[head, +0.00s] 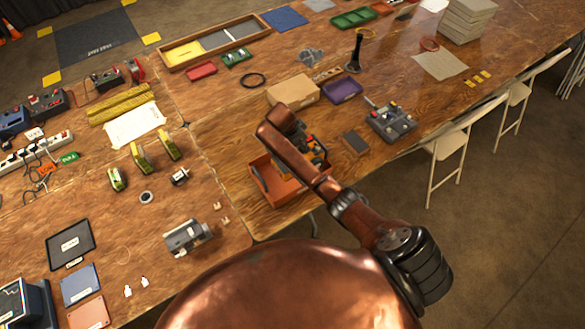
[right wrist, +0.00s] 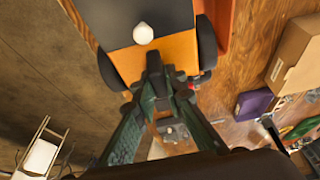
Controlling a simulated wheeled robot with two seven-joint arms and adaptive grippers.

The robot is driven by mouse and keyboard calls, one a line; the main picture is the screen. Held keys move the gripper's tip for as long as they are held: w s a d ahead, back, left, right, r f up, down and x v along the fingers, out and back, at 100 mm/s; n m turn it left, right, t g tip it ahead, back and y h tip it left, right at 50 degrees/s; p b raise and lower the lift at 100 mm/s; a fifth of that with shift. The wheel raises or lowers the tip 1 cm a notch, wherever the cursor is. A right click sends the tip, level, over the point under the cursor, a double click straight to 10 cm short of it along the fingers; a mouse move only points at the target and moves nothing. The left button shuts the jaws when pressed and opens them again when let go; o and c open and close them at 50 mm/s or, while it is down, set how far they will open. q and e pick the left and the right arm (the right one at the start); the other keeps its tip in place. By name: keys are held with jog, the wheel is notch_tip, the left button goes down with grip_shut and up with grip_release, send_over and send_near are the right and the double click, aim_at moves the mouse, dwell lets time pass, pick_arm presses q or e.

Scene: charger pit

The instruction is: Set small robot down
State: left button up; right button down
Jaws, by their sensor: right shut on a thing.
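The small robot (right wrist: 165,52), orange and dark grey with black wheels and a white knob, fills the top middle of the right wrist view. My right gripper (right wrist: 157,72) is shut on its near edge. In the head view my right gripper (head: 301,136) is beside the orange body of the small robot (head: 318,153), largely hidden behind my copper forearm. Both are at the orange tray (head: 274,196) on the table's near edge. I cannot tell whether the small robot touches the tray. My left gripper is out of view.
A cardboard box (head: 293,90) and a purple tray (head: 343,90) stand just beyond. A grey wheeled device (head: 391,122) and a dark flat block (head: 355,143) lie to the right. White folding chairs (head: 455,140) stand along the right edge.

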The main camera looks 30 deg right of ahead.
notch_tip(320, 180, down, 5)
jog(key=shift+d+r, duration=0.1)
jog(key=shift+f, duration=2.45)
jog(key=c, duration=2.3)
grip_release()
jog(key=shift+s+f, duration=0.1)
jog(key=shift+f, duration=0.1)
jog(key=shift+c, duration=0.2)
jog(key=o, duration=0.4)
jog(key=shift+r, duration=0.1)
